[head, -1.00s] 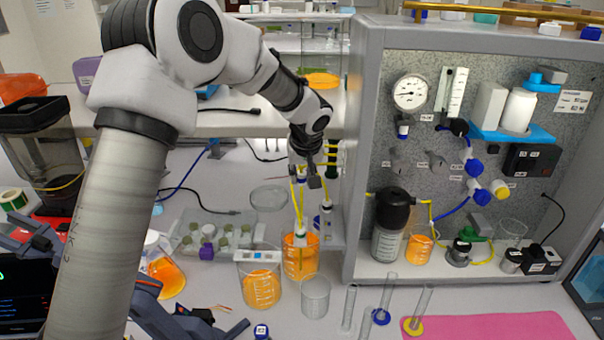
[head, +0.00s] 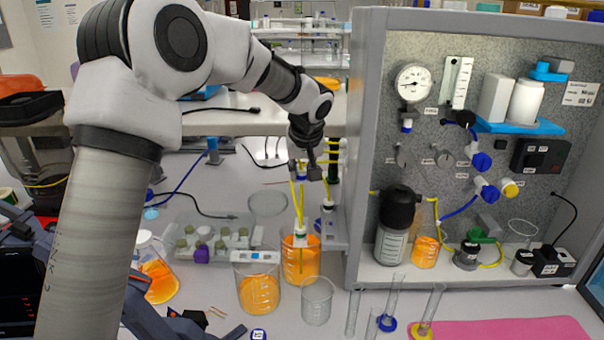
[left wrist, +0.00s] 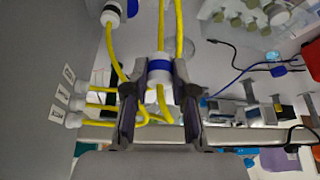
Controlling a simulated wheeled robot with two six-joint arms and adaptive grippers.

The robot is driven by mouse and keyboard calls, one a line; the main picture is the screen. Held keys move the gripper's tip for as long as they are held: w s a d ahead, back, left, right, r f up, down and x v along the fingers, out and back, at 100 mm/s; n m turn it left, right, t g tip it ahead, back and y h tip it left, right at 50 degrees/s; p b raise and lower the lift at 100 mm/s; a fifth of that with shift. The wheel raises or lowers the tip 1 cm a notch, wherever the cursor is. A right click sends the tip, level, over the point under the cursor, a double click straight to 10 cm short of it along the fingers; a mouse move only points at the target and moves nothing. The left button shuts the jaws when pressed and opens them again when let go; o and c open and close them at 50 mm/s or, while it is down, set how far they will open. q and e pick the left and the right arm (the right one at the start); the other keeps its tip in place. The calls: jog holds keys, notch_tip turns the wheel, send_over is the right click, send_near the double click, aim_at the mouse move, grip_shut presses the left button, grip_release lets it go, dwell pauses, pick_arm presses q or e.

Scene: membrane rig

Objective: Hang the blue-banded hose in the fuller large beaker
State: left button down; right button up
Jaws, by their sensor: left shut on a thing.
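My left gripper (head: 306,172) is above and behind the beakers, beside the rig's left wall. It is shut on the blue-banded hose; the blue band on its white fitting (left wrist: 159,67) shows between the fingers in the left wrist view. The fuller large beaker (head: 300,267) holds orange liquid and stands below the gripper. A yellow hose with a green-banded fitting (head: 300,238) hangs in it. The other large beaker (head: 258,292), with a lower orange level, stands in front to the left. The lower end of the held hose is hard to tell in the head view.
Another dark-banded hose fitting (head: 327,212) hangs close to the rig's left wall. An empty beaker (head: 317,302) and glass cylinders (head: 391,300) stand in front. A vial rack (head: 208,243) and an orange-filled flask (head: 157,277) are to the left.

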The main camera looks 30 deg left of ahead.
aim_at(302, 180)
pick_arm(q)
jog(key=p, duration=0.4)
jog(key=shift+f+p, duration=0.35)
jog(key=shift+f, duration=0.05)
notch_tip(302, 180, down, 2)
jog(key=shift+f, duration=0.2)
notch_tip(302, 180, down, 9)
jog(key=b, duration=0.5)
jog(key=shift+f+b, duration=0.25)
jog(key=shift+b, duration=0.2)
dwell(0.7)
jog(key=c, duration=0.9)
grip_release()
jog(key=shift+o, duration=0.2)
